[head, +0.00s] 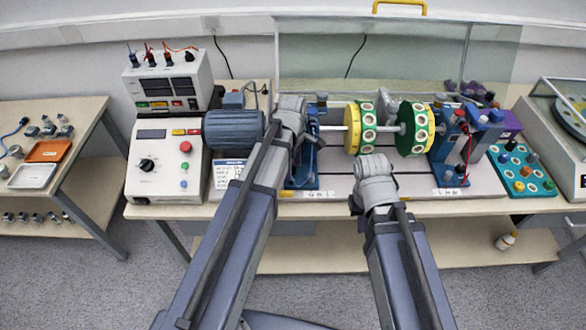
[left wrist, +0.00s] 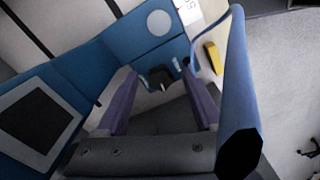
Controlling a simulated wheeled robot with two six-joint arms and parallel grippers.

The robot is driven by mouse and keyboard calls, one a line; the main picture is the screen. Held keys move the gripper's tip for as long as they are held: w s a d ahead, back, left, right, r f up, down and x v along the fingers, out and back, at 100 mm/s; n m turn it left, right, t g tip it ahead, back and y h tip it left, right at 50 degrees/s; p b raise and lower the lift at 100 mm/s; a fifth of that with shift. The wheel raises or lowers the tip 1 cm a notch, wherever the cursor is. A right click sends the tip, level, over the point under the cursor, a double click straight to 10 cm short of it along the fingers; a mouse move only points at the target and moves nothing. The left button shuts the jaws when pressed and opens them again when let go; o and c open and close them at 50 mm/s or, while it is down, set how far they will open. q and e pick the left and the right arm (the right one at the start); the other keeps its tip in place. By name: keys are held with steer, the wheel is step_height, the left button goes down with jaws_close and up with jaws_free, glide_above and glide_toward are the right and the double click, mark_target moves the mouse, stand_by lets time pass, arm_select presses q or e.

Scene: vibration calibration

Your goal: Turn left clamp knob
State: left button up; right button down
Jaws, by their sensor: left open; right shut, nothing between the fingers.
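The left blue bearing pedestal (head: 306,174) stands on the slotted bed at the left end of the shaft, mostly behind my left arm. My left gripper (head: 308,130) is at its top; it also shows in the left wrist view (left wrist: 160,100), with two purple fingers apart. A small dark knob (left wrist: 160,77) appears between and just beyond the fingertips, against blue parts; I cannot tell whether they touch it. The knob is hidden in the head view. My right gripper (head: 372,168) is shut and empty over the bed's front, right of the left pedestal.
A shaft carries a yellow disc (head: 360,127) and a green disc (head: 414,129). A right blue pedestal (head: 452,145) and a teal tray of knobs (head: 522,171) stand to the right. A blue motor (head: 234,129) is left of my left gripper. A clear shield (head: 400,55) stands behind.

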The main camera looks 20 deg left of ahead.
arm_select(q)
steer(key=shift+c, duration=0.3)
jaws_close()
stand_by(0.5)
steer(key=m, duration=0.6)
steer(key=shift+s+m, duration=0.15)
steer(key=shift+m, duration=0.15)
steer(key=m, duration=0.3)
steer(key=shift+a, duration=0.1)
steer(key=shift+m, duration=2.1)
